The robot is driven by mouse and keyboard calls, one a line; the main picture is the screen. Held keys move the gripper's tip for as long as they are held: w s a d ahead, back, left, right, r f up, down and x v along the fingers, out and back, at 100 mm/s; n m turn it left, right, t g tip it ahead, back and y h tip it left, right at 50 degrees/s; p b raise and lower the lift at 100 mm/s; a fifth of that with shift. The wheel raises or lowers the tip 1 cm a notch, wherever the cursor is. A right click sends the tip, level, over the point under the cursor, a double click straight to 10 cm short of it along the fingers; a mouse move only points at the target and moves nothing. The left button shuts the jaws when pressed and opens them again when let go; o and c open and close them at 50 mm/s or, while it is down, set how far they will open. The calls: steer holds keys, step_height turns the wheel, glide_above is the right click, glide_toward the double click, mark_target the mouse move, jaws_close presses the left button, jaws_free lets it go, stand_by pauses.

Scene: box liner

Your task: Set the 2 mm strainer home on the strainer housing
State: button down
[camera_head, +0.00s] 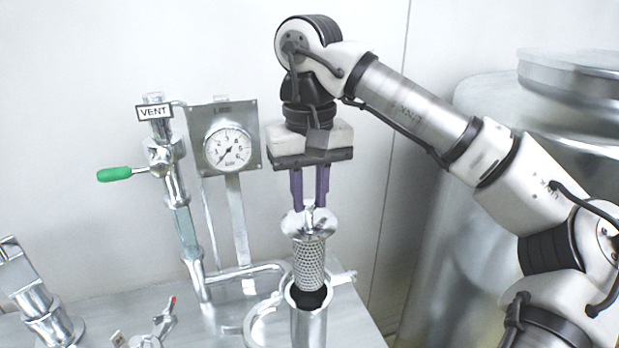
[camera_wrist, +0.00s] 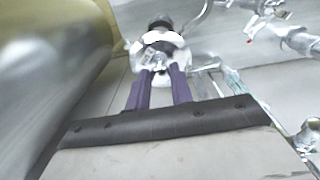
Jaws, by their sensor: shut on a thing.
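My gripper (camera_head: 309,207) points down in the head view, its purple fingers shut on the small knob at the top of the 2 mm strainer (camera_head: 309,262). The strainer is a perforated metal basket with a round flange, held nearly upright. The strainer housing (camera_head: 312,328) is an open metal cylinder with a dark bore, directly below. The strainer's lower end is at the housing mouth; I cannot tell how far it is inside. In the wrist view my gripper (camera_wrist: 160,75) holds the strainer's top (camera_wrist: 157,59), which is blurred and bright.
A pressure gauge (camera_head: 227,149) on a plate and a VENT pipe with a green-handled valve (camera_head: 115,174) stand to the left. A red-tipped clamp (camera_head: 166,316) is at the lower left. A large steel tank (camera_head: 440,220) stands on the right, behind my arm.

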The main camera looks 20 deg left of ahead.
mark_target(309, 270)
steer(key=shift+f, duration=0.8)
steer(key=shift+f+b, duration=4.9)
steer(key=shift+f, duration=2.1)
steer(key=shift+f, duration=0.35)
steer(key=c, duration=1.1)
jaws_free()
steer(key=shift+c, duration=0.2)
